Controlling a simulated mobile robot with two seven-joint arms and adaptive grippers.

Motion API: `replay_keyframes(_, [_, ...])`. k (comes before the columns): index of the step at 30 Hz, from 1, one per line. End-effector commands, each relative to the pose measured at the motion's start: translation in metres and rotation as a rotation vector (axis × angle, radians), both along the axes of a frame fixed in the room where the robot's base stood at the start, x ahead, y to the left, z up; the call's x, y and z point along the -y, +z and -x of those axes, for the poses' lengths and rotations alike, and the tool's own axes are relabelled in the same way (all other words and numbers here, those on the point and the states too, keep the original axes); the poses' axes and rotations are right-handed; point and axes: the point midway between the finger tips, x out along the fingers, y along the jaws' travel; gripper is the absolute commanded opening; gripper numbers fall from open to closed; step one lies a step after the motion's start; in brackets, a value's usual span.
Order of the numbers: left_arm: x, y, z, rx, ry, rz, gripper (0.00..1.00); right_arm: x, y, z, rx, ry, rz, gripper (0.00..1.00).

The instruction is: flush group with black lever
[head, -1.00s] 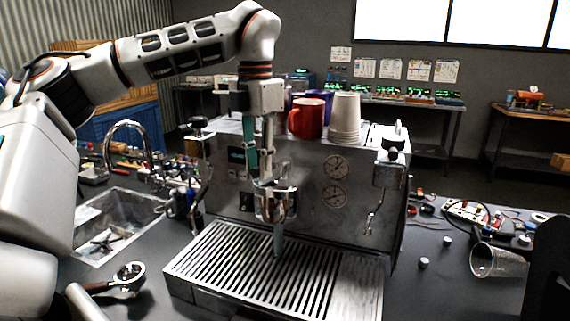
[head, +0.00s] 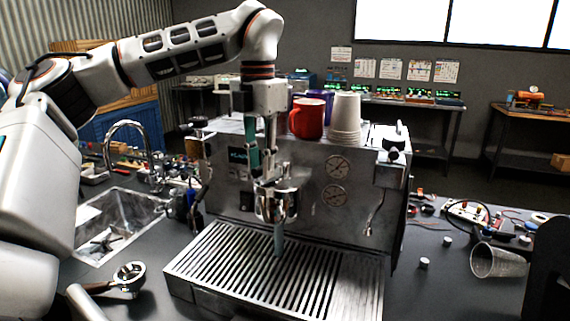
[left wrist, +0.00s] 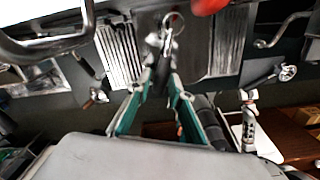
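The steel espresso machine (head: 315,200) stands in the middle of the head view. My left gripper (head: 262,165) points down just above the group. In the left wrist view its teal-padded fingers (left wrist: 160,80) converge, with a dark part between or just beyond the tips. The black lever cannot be made out clearly behind the fingers, so I cannot tell whether they grip it. My right gripper is not in view.
A red mug (head: 306,118) and stacked cups (head: 345,118) stand on the machine close beside my left gripper. A portafilter (head: 128,278) lies at front left near the sink (head: 110,225). A clear cup (head: 497,261) lies on its side at right.

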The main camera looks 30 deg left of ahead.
Motion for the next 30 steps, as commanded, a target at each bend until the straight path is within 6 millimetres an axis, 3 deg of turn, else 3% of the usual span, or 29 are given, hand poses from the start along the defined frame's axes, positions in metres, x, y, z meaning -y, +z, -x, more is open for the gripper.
replay_keyframes(30, [0.044, 0.0, -0.006, -0.002, 0.548, 0.001, 0.21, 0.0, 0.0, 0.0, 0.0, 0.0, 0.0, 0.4])
